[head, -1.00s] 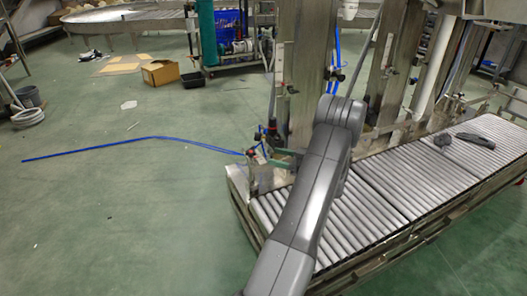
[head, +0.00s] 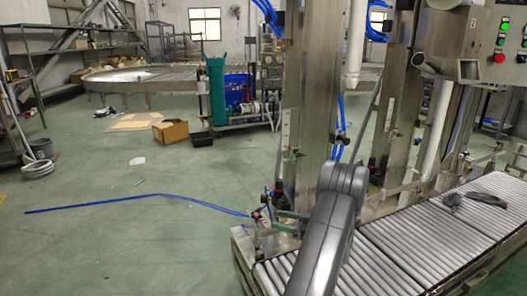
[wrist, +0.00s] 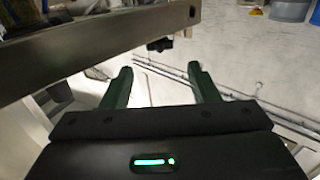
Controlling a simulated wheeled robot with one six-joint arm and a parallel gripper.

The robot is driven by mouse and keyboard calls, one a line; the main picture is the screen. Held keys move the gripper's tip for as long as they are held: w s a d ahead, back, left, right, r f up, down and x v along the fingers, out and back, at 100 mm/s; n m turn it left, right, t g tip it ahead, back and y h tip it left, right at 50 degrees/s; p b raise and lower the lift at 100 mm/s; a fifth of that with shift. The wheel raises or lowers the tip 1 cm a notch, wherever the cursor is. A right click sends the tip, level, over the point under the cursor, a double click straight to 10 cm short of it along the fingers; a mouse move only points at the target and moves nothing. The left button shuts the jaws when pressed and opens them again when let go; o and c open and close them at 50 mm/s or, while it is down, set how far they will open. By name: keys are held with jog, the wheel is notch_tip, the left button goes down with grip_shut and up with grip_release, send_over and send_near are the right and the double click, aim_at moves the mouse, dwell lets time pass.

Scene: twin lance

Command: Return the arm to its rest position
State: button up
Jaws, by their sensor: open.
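My arm (head: 333,230) rises from the bottom of the head view, in front of the roller conveyor. My gripper (wrist: 165,84) shows in the wrist view with its two green fingers apart and nothing between them. In the head view the arm hides most of the gripper; a green piece beside the arm, near the conveyor's left end, may be a finger. In the wrist view a metal beam (wrist: 90,52) crosses the upper left, close to the fingers; I cannot tell the gap.
The roller conveyor (head: 400,245) runs to the right, with dark grey objects (head: 488,188) on it. Metal posts (head: 305,100) stand behind the arm. A blue hose (head: 140,201) lies on the open green floor at left. A cardboard box (head: 170,131) stands farther back.

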aim_at(258, 215)
jog(key=b+x, duration=0.2)
jog(key=x, duration=0.7)
jog(key=shift+w+a, duration=0.15)
jog(key=shift+a, duration=0.1)
jog(key=shift+t, duration=0.3)
jog(key=shift+d, duration=0.15)
